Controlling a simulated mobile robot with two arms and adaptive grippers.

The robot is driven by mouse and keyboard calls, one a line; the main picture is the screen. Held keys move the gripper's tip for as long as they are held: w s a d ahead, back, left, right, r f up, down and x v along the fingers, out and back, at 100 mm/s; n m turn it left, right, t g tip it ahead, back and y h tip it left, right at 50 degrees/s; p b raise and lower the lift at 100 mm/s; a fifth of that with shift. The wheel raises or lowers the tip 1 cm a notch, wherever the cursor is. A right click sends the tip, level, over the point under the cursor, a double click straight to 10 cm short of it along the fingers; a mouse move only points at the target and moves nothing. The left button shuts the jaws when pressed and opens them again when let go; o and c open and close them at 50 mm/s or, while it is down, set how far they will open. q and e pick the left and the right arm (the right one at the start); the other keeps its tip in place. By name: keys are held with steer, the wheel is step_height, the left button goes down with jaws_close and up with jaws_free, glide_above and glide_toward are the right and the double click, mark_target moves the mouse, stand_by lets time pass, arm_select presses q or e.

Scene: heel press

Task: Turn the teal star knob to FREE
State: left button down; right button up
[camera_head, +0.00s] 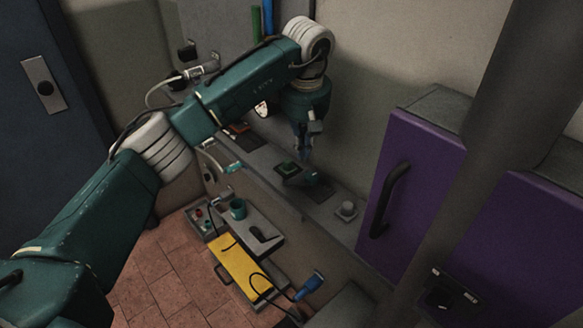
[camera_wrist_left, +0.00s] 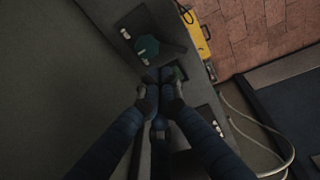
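A dark teal knob (camera_wrist_left: 147,46) shows in the left wrist view on a dark plate, with small white labels beside it; I cannot read them. In the head view a teal knob (camera_head: 311,179) sits on the grey ledge, just right of a green part (camera_head: 287,169). My left gripper (camera_head: 304,152) points down above the ledge, close to both. In the left wrist view its fingertips (camera_wrist_left: 159,75) are together, with nothing seen between them, apart from the knob and beside the green part (camera_wrist_left: 180,73). My right gripper is out of view.
A purple cabinet (camera_head: 408,165) with a black handle stands right of the ledge. A pale round knob (camera_head: 347,210) sits at the ledge's right part. Tiled floor is clear at lower left.

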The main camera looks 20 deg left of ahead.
mark_target(290, 176)
arm_select(q)
steer(key=a+f+m+p, duration=0.1)
steer(key=f+m, duration=0.2)
steer(key=w+a+f+m+t+p, duration=0.1)
steer(key=f+m, duration=0.1)
steer(key=m, duration=0.1)
steer(key=a+f+m, duration=0.2)
steer(key=f, duration=0.1)
steer(key=shift+w+f+m+t+p, duration=0.15)
steer(key=shift+f+m+t+p, duration=0.15)
steer(key=shift+m+t+p, duration=0.1)
steer(key=shift+w+f, duration=0.2)
steer(key=shift+f, duration=0.3)
